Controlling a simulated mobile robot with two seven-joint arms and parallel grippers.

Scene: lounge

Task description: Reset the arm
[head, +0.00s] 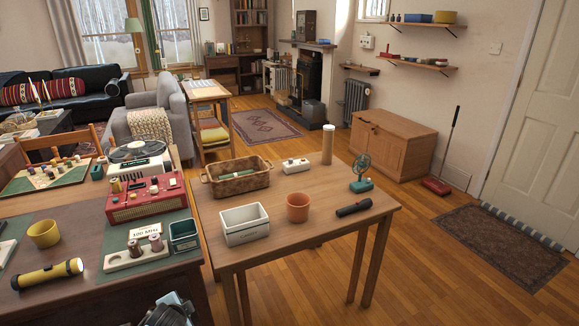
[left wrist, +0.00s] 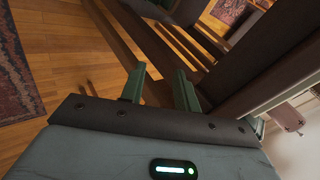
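My left gripper (left wrist: 159,88) shows in the left wrist view with its two green fingers apart. Nothing is held between them. Beyond the fingers are dark wooden bars and wood floor, with a patterned rug at the left edge. A grey and black part of my own body shows at the bottom edge of the head view; I cannot tell which part. My right gripper is not in view.
A wooden table (head: 335,200) holds a basket (head: 237,181), a white box (head: 244,228), a terracotta pot (head: 298,210) and a black flashlight (head: 354,208). A dark desk (head: 120,296) at left holds a red radio (head: 146,203) and a yellow flashlight (head: 46,274).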

